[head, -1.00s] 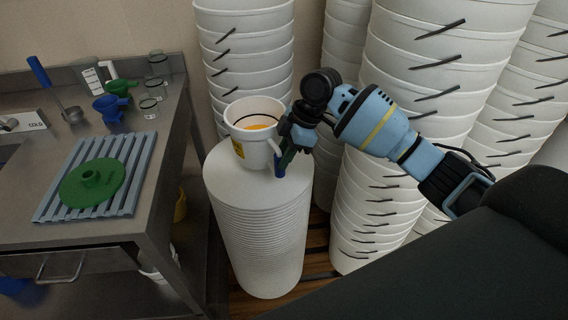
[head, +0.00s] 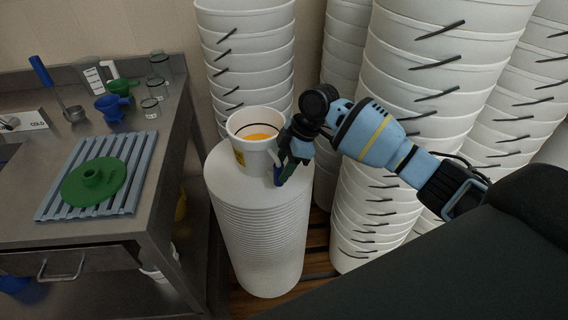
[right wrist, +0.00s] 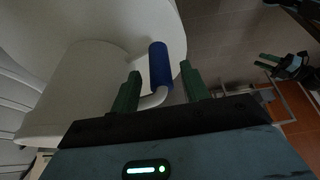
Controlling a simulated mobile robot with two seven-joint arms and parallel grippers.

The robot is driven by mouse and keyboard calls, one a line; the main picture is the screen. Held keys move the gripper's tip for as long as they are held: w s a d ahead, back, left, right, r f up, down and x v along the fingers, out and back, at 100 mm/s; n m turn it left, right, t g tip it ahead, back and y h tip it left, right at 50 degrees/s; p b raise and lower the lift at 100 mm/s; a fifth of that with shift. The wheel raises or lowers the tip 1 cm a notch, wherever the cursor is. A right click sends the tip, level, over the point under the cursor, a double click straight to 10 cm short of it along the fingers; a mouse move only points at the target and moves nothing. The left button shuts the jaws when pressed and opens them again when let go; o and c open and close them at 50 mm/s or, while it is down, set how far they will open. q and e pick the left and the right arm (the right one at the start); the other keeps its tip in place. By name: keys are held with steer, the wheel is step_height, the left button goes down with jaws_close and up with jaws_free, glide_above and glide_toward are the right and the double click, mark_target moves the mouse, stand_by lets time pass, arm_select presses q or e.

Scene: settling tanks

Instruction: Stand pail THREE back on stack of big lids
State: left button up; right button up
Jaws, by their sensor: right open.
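The white pail (head: 247,143) has a yellow label on its left side and something orange inside. It stands upright on the stack of big lids (head: 226,187), towards the back of the top lid. The number on its label cannot be read. My right gripper (head: 281,176) is at the pail's right side, by its handle. In the right wrist view the handle's blue grip (right wrist: 159,64) lies between the green fingers of my right gripper (right wrist: 163,90), with gaps on both sides. My left gripper (right wrist: 266,62) shows small in that view, its green fingers apart and empty.
Tall stacks of white buckets (head: 245,50) stand behind and right of the lids (head: 420,95). At left is a steel bench (head: 150,190) with a blue rack (head: 60,202), a green funnel-like piece (head: 95,180), a ladle (head: 73,113) and glass jars (head: 158,88).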

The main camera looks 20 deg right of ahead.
steer(key=v, duration=1.2)
